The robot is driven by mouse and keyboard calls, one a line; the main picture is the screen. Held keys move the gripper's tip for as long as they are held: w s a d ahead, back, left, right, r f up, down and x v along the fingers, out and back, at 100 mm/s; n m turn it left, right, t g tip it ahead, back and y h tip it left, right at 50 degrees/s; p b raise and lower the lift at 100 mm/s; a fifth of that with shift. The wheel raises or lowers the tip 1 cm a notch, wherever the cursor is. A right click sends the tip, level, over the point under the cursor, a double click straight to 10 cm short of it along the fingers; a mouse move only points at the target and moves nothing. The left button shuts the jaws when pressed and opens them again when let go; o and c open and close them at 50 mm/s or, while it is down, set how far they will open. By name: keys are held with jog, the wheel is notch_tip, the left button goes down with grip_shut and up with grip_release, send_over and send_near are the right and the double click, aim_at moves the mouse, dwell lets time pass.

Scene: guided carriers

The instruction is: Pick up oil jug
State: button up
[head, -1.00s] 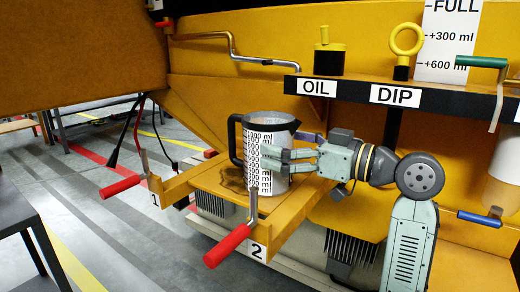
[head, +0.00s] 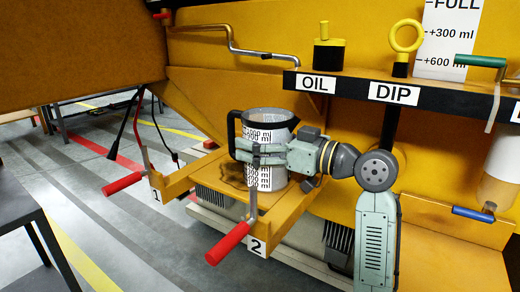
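The oil jug (head: 268,178) is a grey-white cylinder with black ml marks, a dark rim and a dark handle on its left side. It stands upright on the yellow platform (head: 225,193) between the two red-handled clamps. My gripper (head: 246,153) reaches in from the right, level with the jug's upper middle. Its fingers lie across the front of the jug, with their tips near the handle. The picture does not show clearly whether they touch the jug or the handle, or how far apart they are.
Red clamp handles (head: 228,243) and (head: 124,182) stick out at the platform's front and left. A black shelf (head: 345,91) with OIL and DIP labels runs above my arm. A bent metal crank (head: 232,45) is behind. Open floor lies at left.

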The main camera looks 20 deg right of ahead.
jog(key=c, duration=0.7)
